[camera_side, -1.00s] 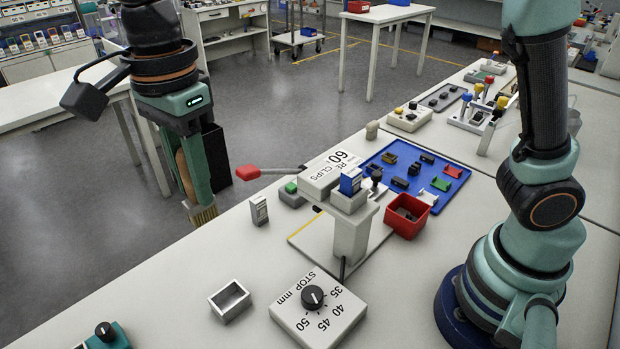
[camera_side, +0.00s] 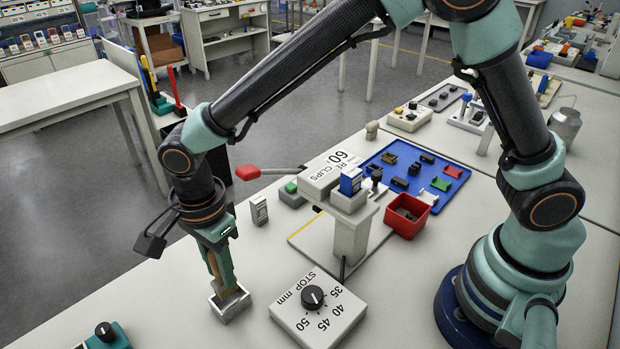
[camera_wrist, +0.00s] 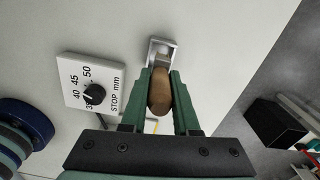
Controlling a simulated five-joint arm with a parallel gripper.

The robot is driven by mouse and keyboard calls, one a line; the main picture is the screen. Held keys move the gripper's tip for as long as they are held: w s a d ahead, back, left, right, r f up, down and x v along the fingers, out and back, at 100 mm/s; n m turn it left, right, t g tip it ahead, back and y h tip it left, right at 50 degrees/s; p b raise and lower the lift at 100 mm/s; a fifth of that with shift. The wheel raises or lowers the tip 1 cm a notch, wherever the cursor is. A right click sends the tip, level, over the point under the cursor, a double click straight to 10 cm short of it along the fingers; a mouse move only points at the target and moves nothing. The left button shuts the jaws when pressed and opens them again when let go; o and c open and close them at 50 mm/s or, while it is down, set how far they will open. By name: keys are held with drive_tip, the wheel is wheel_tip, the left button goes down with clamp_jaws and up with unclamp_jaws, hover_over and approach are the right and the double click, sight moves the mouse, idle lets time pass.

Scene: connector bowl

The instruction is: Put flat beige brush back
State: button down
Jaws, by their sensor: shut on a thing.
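My gripper (camera_side: 217,262) points down at the near left of the bench and is shut on the flat beige brush (camera_side: 214,266). In the wrist view the brush's brown wooden handle (camera_wrist: 160,92) sits between the two green fingers (camera_wrist: 158,100). The brush hangs upright, its lower end at the small open grey metal box (camera_side: 228,304). That box also shows in the wrist view (camera_wrist: 172,48), just beyond the handle. The bristles are hidden, so I cannot tell how deep the brush is in the box.
A white block with a black STOP mm dial (camera_side: 318,310) stands right of the box. A press with a red-tipped lever (camera_side: 248,173) stands behind it. A blue tray (camera_side: 440,175) and red bin (camera_side: 408,216) lie farther right. A teal device (camera_side: 108,338) is at the front left.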

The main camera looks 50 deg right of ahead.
drive_tip(key=shift+f, duration=2.1)
drive_tip(key=shift+f, duration=0.2)
drive_tip(key=c, duration=0.7)
unclamp_jaws()
drive_tip(key=shift+o, duration=0.2)
drive_tip(key=shift+r, duration=0.1)
wheel_tip(320, 180, up, 12)
drive_tip(key=shift+r, duration=0.15)
